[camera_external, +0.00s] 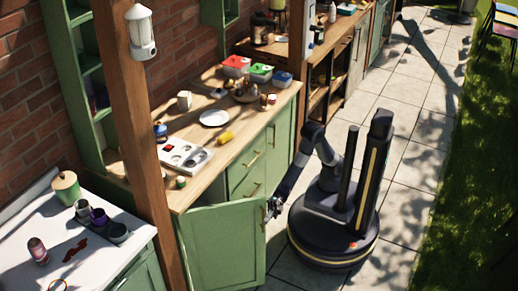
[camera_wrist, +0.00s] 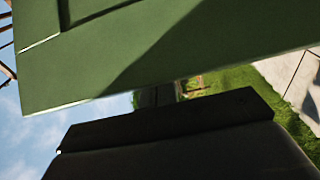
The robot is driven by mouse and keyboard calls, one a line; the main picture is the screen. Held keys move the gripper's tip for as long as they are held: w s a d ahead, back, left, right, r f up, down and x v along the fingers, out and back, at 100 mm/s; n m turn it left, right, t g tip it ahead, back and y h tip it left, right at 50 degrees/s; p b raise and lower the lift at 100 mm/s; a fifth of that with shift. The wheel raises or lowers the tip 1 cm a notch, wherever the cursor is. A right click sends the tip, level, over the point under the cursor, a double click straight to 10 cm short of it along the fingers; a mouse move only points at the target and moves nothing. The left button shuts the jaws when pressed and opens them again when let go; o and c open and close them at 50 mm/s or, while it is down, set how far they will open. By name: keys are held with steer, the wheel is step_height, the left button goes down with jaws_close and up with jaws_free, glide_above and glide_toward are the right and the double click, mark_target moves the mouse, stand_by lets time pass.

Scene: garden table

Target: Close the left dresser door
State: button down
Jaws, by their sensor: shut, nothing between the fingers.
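The left dresser door (camera_external: 226,245) is green and stands wide open, swung out from the front of the green dresser toward the paving. My gripper (camera_external: 273,208) is shut at the door's free edge, close to its upper right corner. In the wrist view the green door (camera_wrist: 150,60) fills the upper part, with my dark gripper (camera_wrist: 165,135) just below its edge. I cannot tell whether the gripper touches the door. The inside of the dresser behind the door is mostly hidden.
The dresser's wooden top (camera_external: 196,194) holds a white plate (camera_external: 214,118), a white tray (camera_external: 183,158), a yellow cup and several containers. A wooden post (camera_external: 138,130) stands at the dresser's left end. Paving (camera_external: 415,120) to the right is free.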

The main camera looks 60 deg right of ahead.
steer(key=w+d+b, duration=0.1)
steer(key=w+d, duration=0.5)
steer(key=w, duration=0.3)
steer(key=w+d+b, duration=0.2)
steer(key=w+d, duration=0.4)
steer(key=w, duration=0.3)
steer(key=shift+w+d+g, duration=0.25)
steer(key=shift+w+g, duration=0.05)
step_height(320, 180, up, 10)
steer(key=p, duration=0.3)
steer(key=shift+p, duration=0.4)
steer(key=shift+f, duration=0.1)
